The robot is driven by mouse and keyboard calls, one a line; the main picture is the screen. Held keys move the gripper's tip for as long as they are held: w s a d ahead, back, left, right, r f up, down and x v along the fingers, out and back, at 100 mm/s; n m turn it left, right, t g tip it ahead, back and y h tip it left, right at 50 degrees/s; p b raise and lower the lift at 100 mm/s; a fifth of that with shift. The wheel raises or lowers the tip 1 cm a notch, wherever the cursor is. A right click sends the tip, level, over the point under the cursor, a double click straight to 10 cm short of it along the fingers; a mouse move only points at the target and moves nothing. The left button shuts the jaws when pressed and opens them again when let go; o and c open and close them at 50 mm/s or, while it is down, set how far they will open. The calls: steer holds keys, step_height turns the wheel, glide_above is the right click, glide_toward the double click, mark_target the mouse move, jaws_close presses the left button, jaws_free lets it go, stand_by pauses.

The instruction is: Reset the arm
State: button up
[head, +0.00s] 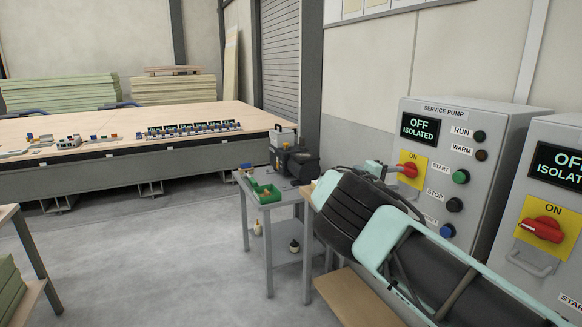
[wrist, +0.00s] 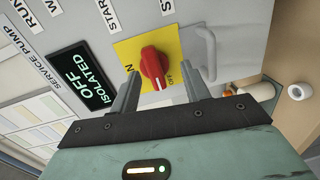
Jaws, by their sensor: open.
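The grey service pump panel (head: 470,120) has a red rotary switch (head: 408,169) on a yellow plate. Its display (head: 420,129) reads OFF ISOLATED. In the wrist view the red switch (wrist: 153,66) shows between my two open fingers, with a gap on each side. My gripper (head: 388,168) is right at the front of the switch in the head view, partly hidden by my arm. In the wrist view my gripper (wrist: 160,78) holds nothing. I cannot tell how deep the fingertips reach around the switch.
A second panel (head: 545,130) with its own red switch (head: 543,229) stands at right. A grey metal handle (wrist: 207,50) lies close to one finger. A small trolley (head: 275,195) with a green bin stands beyond my arm. Open floor (head: 150,260) lies left.

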steer(key=s+a+f+m+g+y, duration=0.1)
steer(key=s+a+f+g+y, duration=0.1)
steer(key=s+f+y, duration=0.45)
steer(key=s+a+f+g+y, duration=0.1)
steer(key=s+a+g+y, duration=0.15)
steer(key=s, duration=0.65)
steer(key=s+a+r+n+y, duration=0.1)
steer(key=s+a+r+y, duration=0.2)
steer(key=s+a, duration=0.7)
steer(key=s+a+r+n+y, duration=0.2)
steer(key=s+a+y, duration=0.2)
steer(key=s+a, duration=0.5)
steer(key=s+r+n, duration=0.1)
steer(key=s+n, duration=0.1)
steer(key=s, duration=1.7)
steer(key=shift+s+a+r+n+g+y, duration=0.15)
steer(key=shift+s+r+n+g+y, duration=0.15)
steer(key=shift+n+g+y, duration=0.1)
steer(key=shift+w, duration=0.1)
